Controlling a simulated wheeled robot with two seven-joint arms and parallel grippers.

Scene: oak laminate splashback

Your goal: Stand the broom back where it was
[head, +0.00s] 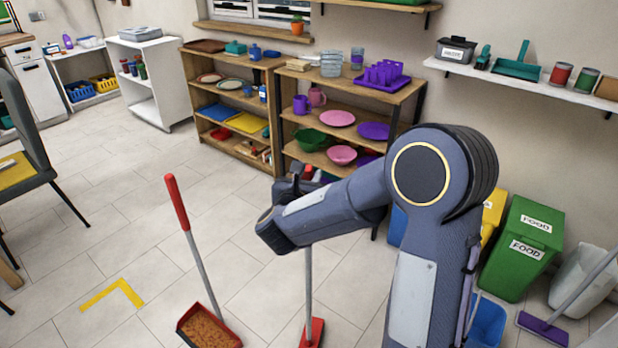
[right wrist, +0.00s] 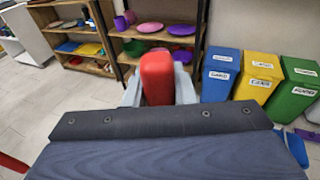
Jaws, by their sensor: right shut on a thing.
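The broom has a thin grey pole (head: 309,285) and a red head (head: 313,333) low in the head view, at or close to the floor. My right gripper (head: 303,180) is shut on its red upper grip, which shows between the fingers in the right wrist view (right wrist: 157,78). The pole looks near upright. My own arm hides part of it. A long-handled dustpan (head: 207,325) with a red grip (head: 177,203) and brown crumbs in its pan stands to the left, apart from the broom. My left gripper is not in view.
A yellow corner mark (head: 115,293) lies on the tiled floor at the left. Wooden shelves (head: 335,105) line the back wall. Green (head: 522,248), yellow and blue bins stand at the right, with a purple-headed tool (head: 543,329) near them. Open floor lies left of the dustpan.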

